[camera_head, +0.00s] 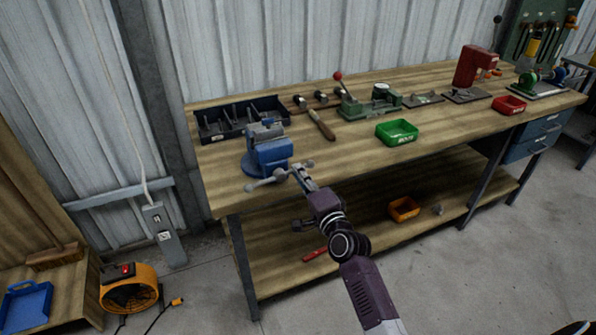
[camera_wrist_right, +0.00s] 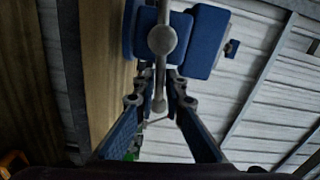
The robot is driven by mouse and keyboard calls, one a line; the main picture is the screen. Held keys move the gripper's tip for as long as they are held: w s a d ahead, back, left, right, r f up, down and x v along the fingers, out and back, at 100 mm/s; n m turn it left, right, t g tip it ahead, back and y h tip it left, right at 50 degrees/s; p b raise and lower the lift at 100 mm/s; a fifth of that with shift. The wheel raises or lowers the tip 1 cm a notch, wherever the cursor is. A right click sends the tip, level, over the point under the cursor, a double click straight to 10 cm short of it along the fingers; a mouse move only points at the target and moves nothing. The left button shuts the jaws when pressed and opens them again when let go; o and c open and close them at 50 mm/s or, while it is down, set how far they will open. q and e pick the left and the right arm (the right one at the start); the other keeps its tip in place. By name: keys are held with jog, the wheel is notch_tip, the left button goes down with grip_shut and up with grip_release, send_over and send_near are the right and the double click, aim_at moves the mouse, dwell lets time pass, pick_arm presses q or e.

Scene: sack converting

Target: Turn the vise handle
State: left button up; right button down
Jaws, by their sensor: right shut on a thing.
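The blue vise (camera_head: 267,152) is mounted at the front left of the wooden workbench. Its grey bar handle (camera_head: 264,182) with ball ends sticks out at the bench's front edge, sloping up to the right. My right gripper (camera_head: 301,172) is shut on the handle near its right end. In the right wrist view, the fingers of the right gripper (camera_wrist_right: 160,88) lie on either side of the handle bar (camera_wrist_right: 161,70), with the ball end just past them. The blue vise body (camera_wrist_right: 205,40) is beyond. My left gripper is not in view.
A black divided tray (camera_head: 240,118) sits behind the vise. Bare bench top lies right of the vise.

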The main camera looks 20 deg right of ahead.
aim_at(292, 177)
jog(key=shift+a+f+m+b, duration=0.15)
jog(key=shift+f+m, duration=0.4)
jog(key=shift+m, duration=0.65)
jog(key=shift+a+f+m+b, duration=0.1)
jog(key=shift+f+m, duration=0.5)
jog(key=shift+m, duration=0.6)
jog(key=shift+a+f+m+b, duration=0.15)
jog(key=shift+f+m, duration=0.4)
jog(key=shift+m, duration=0.65)
jog(key=shift+f, duration=0.1)
jog(key=c, duration=2.4)
grip_release()
jog(key=o, duration=0.4)
jog(key=shift+s+d+r, duration=0.1)
jog(key=shift+r, duration=0.1)
jog(key=s, duration=1.2)
jog(key=shift+d, duration=0.15)
